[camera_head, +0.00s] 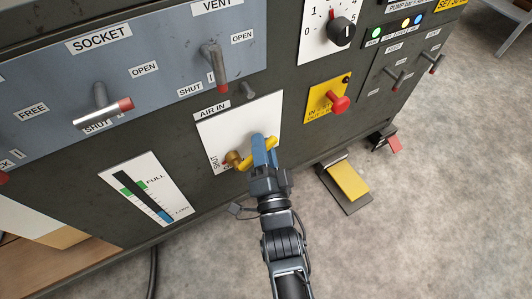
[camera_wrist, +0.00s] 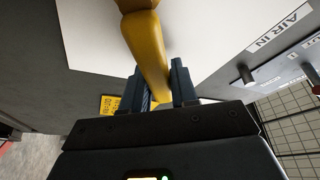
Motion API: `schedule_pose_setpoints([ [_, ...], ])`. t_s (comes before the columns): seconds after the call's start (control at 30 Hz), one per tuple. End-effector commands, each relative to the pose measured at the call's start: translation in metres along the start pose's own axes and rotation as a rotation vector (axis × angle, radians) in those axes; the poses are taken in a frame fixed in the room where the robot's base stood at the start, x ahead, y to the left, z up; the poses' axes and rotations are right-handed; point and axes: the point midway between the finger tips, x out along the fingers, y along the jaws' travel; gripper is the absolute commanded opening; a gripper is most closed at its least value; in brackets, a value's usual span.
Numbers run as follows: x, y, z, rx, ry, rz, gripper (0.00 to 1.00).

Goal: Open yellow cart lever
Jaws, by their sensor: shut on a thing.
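The yellow lever (camera_head: 243,165) is on a white plate labelled AIR IN on the dark cart front, with a brass-coloured pivot (camera_head: 233,158) near the SHUT marking. My gripper (camera_head: 265,150) is at the lever's right part, its blue fingers on either side of it. In the wrist view the yellow lever (camera_wrist: 148,50) runs down from the top between the two fingers (camera_wrist: 160,85). The gripper is shut on the lever. The fingers and wrist hide part of the lever and the plate's lower right.
A red knob (camera_head: 339,104) on a yellow plate sticks out to the right of my gripper. A yellow pedal (camera_head: 347,181) is low at the right. The SOCKET lever (camera_head: 103,112) and VENT lever (camera_head: 215,68) project from the panel above. Open floor lies at the lower right.

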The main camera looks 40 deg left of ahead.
Motion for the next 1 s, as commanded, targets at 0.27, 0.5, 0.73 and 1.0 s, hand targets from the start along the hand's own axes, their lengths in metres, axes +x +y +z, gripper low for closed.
schedule_pose_setpoints([
  [0.27, -0.002, -0.018, 0.002, -0.242, 0.001, -0.098, 0.00],
  [0.5, -0.003, -0.031, 0.006, -0.415, 0.000, -0.169, 0.00],
  [0.73, -0.005, -0.040, 0.011, -0.527, -0.001, -0.217, 0.00],
  [1.0, -0.006, -0.044, 0.013, -0.587, -0.001, -0.241, 0.00],
])
